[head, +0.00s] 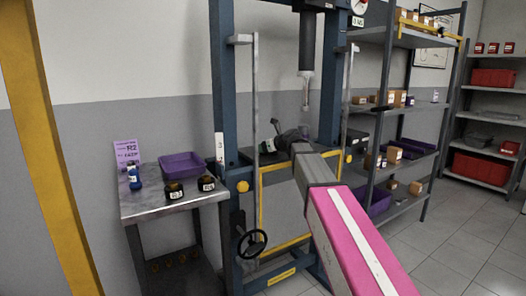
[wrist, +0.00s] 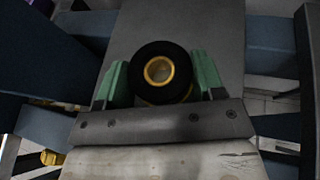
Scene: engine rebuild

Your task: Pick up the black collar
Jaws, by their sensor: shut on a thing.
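The black collar (wrist: 138,72) shows in the wrist view as a thick black ring with a yellow-gold inner ring. It sits between the two green fingertips of my gripper (wrist: 160,80), which is shut on it. A grey flat surface lies behind it. In the head view my gripper (head: 280,142) is in front of the blue press frame, below the press ram. The collar is hard to make out there, as the wrist and arm cover much of that spot.
The press frame (head: 223,90) and ram (head: 306,50) stand close around my gripper. A side table (head: 150,207) at left holds a purple bin (head: 182,165), two dark jars (head: 190,187) and a blue bottle (head: 133,178). Loaded shelves (head: 400,110) stand right.

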